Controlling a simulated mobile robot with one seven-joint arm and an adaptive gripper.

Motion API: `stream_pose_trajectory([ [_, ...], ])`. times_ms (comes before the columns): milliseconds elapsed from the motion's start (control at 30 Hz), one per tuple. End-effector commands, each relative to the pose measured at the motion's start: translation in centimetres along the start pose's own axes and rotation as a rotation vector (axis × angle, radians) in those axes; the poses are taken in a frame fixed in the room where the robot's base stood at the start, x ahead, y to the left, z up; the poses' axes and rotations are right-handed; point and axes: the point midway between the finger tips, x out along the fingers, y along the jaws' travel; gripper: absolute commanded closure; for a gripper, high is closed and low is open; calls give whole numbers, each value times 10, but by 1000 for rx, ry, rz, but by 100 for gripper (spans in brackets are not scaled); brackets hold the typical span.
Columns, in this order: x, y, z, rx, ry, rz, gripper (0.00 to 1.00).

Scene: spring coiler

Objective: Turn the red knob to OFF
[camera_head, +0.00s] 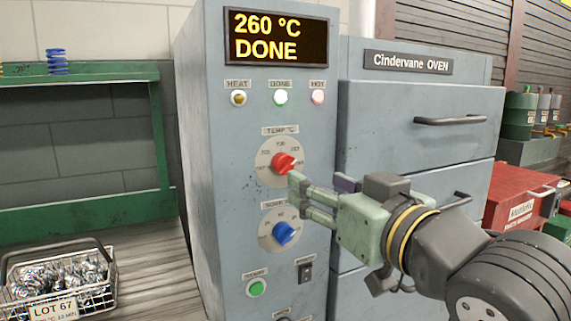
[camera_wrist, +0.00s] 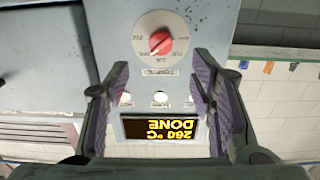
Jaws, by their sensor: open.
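The red knob (camera_head: 283,162) sits on a pale round dial labelled TEMP °C, on the grey control cabinet (camera_head: 215,150). It also shows in the wrist view (camera_wrist: 160,42), upside down, near the top middle. The dial has numbers around it, but I cannot clearly read which mark the knob points to. My gripper (camera_head: 320,185) is open and empty, in front of the cabinet, just right of and below the red knob. In the wrist view, my two purple-padded fingers (camera_wrist: 160,75) stand wide apart, with the knob beyond and between them, apart from both.
A blue knob (camera_head: 285,233) sits below the red one, with a green button (camera_head: 257,288) and a black switch (camera_head: 305,272) lower. The display (camera_head: 277,37) reads 260 °C DONE above lamps. The oven's handled drawers (camera_head: 420,120) are to the right; a wire basket (camera_head: 60,283) stands left.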

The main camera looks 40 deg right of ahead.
Motion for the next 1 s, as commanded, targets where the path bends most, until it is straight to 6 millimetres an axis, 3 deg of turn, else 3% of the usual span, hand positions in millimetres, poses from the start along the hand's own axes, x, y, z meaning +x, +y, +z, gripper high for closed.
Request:
stream_pose_trajectory([
  [500, 88, -1, -1, 3, 1, -4, 50],
  [700, 101, -1, 0, 1, 2, -2, 50],
  [1000, 102, -1, 0, 1, 2, -3, 52],
])
